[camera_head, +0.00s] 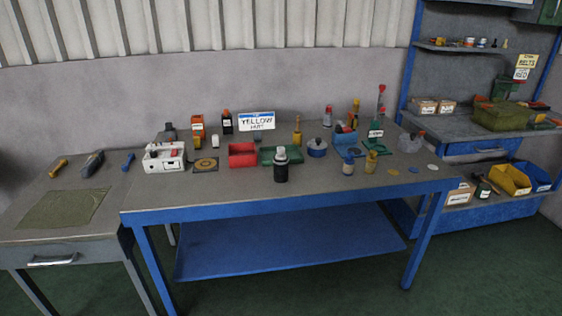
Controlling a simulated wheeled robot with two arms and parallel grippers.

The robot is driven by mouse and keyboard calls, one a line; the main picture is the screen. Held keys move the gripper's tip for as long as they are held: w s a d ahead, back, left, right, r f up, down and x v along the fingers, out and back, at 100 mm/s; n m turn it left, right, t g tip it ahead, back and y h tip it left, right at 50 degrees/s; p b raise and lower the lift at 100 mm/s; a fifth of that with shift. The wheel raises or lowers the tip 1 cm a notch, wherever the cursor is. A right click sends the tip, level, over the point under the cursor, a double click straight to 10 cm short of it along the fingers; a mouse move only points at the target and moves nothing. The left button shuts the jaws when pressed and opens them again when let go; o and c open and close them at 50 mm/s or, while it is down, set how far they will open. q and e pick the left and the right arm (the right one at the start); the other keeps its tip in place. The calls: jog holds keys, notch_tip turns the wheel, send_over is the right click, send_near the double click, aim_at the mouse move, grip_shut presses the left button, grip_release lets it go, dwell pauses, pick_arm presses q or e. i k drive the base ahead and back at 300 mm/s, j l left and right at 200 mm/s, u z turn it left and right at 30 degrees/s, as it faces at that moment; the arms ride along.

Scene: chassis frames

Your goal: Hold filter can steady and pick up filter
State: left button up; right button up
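A black cylindrical can (281,173) with a pale grey top (281,154) stands upright near the front middle of the blue-framed workbench (200,197). It may be the filter can with the filter in its top, but it is too small to tell. A dark blue pot-like container (317,150) stands behind it to the right. Neither of my grippers is in view, and nothing is seen touching the can.
Red (242,160) and green (268,161) trays sit just behind the can. A side table (40,234) holds tools. Bench front is mostly clear.

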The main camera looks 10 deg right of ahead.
aim_at(280, 156)
jog(key=i+l, duration=0.85)
jog(key=i, duration=0.1)
